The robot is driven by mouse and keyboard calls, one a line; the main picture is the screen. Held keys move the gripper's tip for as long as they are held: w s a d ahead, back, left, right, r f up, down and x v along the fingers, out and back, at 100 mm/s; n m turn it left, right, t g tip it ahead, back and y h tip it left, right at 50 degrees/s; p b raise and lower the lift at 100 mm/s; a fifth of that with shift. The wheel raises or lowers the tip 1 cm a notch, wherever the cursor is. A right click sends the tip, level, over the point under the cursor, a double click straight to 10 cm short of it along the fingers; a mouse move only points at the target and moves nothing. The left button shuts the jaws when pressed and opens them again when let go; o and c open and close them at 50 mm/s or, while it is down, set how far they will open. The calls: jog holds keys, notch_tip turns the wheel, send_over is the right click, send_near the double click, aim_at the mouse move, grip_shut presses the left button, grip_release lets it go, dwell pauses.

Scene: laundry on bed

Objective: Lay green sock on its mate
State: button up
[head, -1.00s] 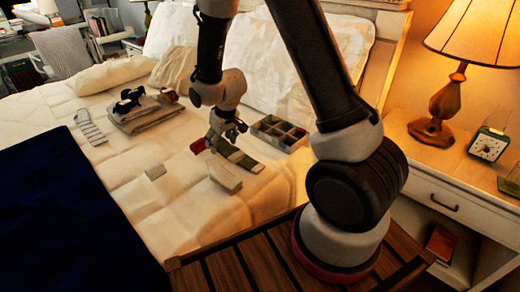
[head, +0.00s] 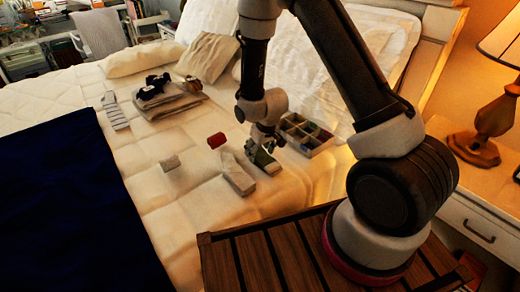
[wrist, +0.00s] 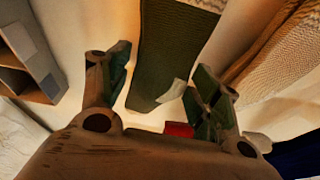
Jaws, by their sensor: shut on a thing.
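In the head view my gripper (head: 265,142) is low over the bed, left of the divided box. A green sock (head: 262,160) with a pale patch is directly under and at its fingertips. In the wrist view the dark green sock (wrist: 165,55) runs down between the fingers of my gripper (wrist: 160,85), with a paler ribbed cuff at the top and a small white patch near its lower end. My gripper is shut on green cloth. The fingers hide part of it, and I cannot tell one sock layer from two or see its mate separately.
A pale folded piece (head: 237,175) lies just left of the sock, a red roll (head: 217,140) behind it. A small grey piece (head: 170,162), striped sock (head: 115,112) and folded stack (head: 168,100) lie farther left. The divided box (head: 305,135) is close on the right.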

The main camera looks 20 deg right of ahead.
jog(key=shift+f, duration=0.2)
jog(key=o, duration=0.8)
